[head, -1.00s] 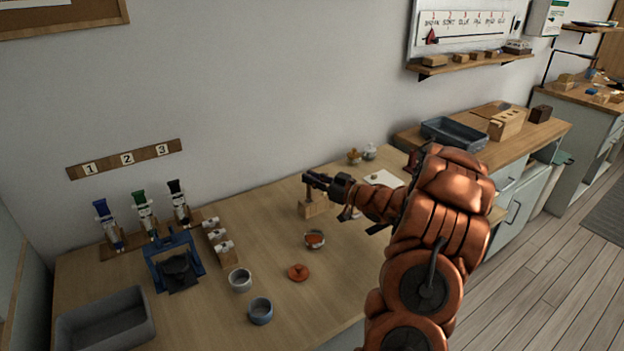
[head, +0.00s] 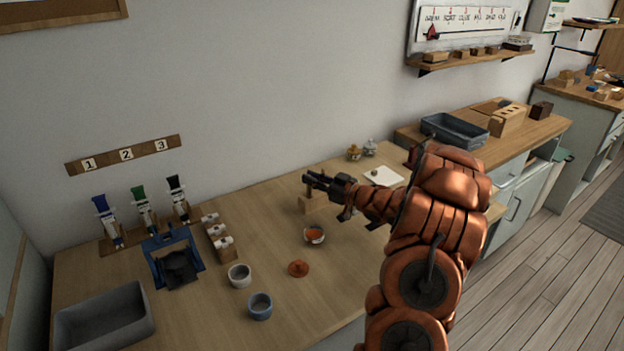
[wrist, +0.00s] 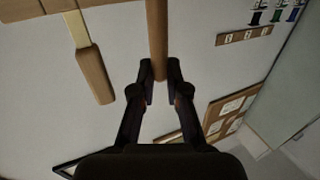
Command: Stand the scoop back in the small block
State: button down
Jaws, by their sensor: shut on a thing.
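In the wrist view my gripper (wrist: 160,80) is shut on a round wooden handle (wrist: 157,35), taken as the scoop's. The handle runs up out of the top of the picture, so the scoop's other end is hidden. In the head view the scoop cannot be made out clearly at the jaws, and I cannot tell whether it touches the block.
Another wooden-handled tool (wrist: 94,75) with a pale shank shows beside the jaws. A white sheet (head: 383,176) lies behind my wrist.

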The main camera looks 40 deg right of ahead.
jog(key=shift+f, duration=0.25)
dwell(0.4)
jog(key=c, duration=1.1)
grip_release()
jog(key=shift+s, duration=0.1)
jog(key=shift+v, duration=2.4)
jog(key=v, duration=1.2)
